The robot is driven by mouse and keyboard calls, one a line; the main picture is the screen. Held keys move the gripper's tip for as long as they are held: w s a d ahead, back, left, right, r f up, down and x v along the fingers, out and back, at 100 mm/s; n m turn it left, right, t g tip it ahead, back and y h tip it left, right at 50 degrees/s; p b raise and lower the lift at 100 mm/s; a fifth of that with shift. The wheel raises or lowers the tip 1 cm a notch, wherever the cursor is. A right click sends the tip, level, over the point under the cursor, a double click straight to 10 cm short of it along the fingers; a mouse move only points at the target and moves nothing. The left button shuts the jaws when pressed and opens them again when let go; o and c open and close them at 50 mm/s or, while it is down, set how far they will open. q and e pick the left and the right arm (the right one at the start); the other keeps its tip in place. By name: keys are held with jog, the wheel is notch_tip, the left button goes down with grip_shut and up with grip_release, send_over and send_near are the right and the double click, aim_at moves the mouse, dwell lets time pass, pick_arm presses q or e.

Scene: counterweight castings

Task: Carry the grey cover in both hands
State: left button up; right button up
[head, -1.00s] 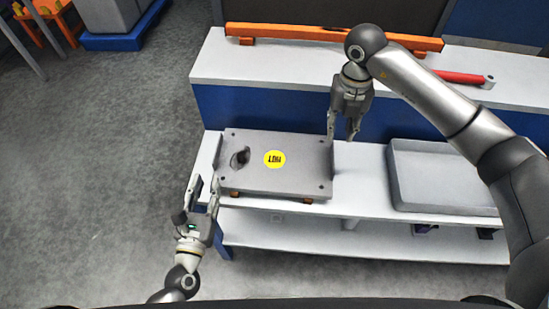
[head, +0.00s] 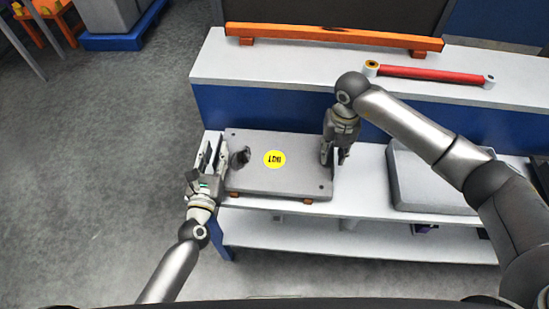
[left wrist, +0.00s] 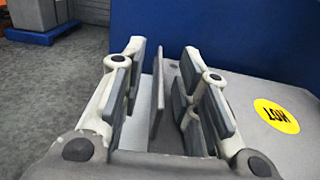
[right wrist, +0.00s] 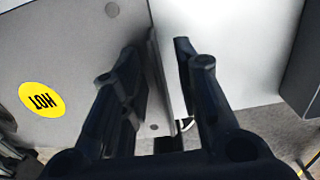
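The grey cover (head: 290,178) is a flat plate with a yellow HOT label and a dark hole near its left end. It rests level on small orange supports on the white bench. My left gripper (head: 212,162) is at its left end, open; in the left wrist view the upright end flange (left wrist: 157,95) stands between the parted fingers. My right gripper (head: 333,160) is at the right end, pointing down. In the right wrist view its fingers (right wrist: 162,60) are apart, with the right end flange (right wrist: 158,85) between them, nearer the left finger.
A grey tray (head: 425,203) stands on the bench to the right of the cover. A higher white shelf (head: 290,75) behind holds an orange bar (head: 330,36) and a red rod (head: 430,75). The floor (head: 90,200) at the left is clear.

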pick_arm(q)
grip_shut()
pick_arm(e)
grip_shut()
pick_arm(q)
jog(key=shift+r, duration=0.15)
pick_arm(e)
jog(key=shift+r, duration=0.15)
